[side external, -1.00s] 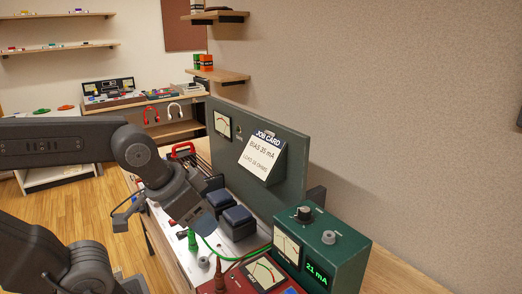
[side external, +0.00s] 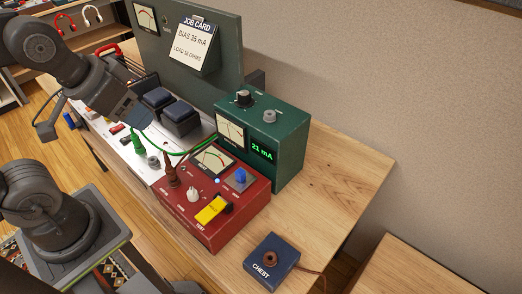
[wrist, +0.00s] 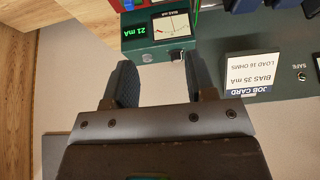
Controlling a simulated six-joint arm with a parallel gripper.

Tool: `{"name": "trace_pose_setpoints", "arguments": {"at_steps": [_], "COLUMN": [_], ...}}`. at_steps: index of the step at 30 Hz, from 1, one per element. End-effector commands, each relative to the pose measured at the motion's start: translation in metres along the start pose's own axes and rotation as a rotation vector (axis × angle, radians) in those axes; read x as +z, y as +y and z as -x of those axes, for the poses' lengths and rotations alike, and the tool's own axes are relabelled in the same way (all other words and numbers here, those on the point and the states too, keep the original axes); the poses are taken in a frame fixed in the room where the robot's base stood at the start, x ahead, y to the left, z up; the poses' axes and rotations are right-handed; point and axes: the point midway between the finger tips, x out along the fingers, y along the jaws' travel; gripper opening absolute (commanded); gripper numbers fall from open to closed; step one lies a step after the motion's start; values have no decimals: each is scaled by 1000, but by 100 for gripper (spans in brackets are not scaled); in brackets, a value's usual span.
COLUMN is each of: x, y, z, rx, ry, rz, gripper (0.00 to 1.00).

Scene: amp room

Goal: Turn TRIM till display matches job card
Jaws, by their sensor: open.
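The green box (side external: 290,150) has a lit display (side external: 262,149) reading 21 mA, and a needle meter. A black knob (side external: 244,98) and a grey knob (side external: 269,116) stand on its top. I cannot read a TRIM label on any knob. The job card (side external: 193,47) reads BIAS 35 mA, LOAD 16 OHMS; it hangs on the dark green panel. My gripper (side external: 135,113) is over the white chassis, left of the green box, touching no knob that I can see. In the wrist view my gripper (wrist: 162,83) is open and empty, with the display (wrist: 134,31) upside down beyond it.
A red box (side external: 215,200) with a meter, blue and white knobs and a yellow switch stands before the green box. A green cable (side external: 185,152) arches over the white chassis. Dark blocks (side external: 180,114) stand beside my gripper. A blue CHEST box (side external: 271,262) sits front right.

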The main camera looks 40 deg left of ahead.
Motion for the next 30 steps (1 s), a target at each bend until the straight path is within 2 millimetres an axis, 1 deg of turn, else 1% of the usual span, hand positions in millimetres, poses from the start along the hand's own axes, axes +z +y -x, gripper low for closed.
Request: {"name": "trace_pose_setpoints", "arguments": {"at_steps": [4,7,8,11,14,16,18,20,21,24,26,27,30], "x": [0,-3,-6,-24,-56,-84,-111,-133,-147,-181,-200,-212,-236], "y": [0,0,0,-1,-2,-2,-4,-4,-5,-7,-9,-10,-12], "z": [0,1,1,4,7,5,1,-5,-10,-28,-41,-50,-76], "rx": [0,0,0,-3,-15,-32,-56,-81,-101,-160,-202,-233,-313], "ry": [0,-3,-7,-36,-88,-129,-171,-203,-224,-272,-297,-312,-340], "rz": [0,13,27,125,305,459,617,752,841,1064,1196,1284,1488], "gripper": [51,61,64,64,64,64,64,64,64,64,64,64,64]}}
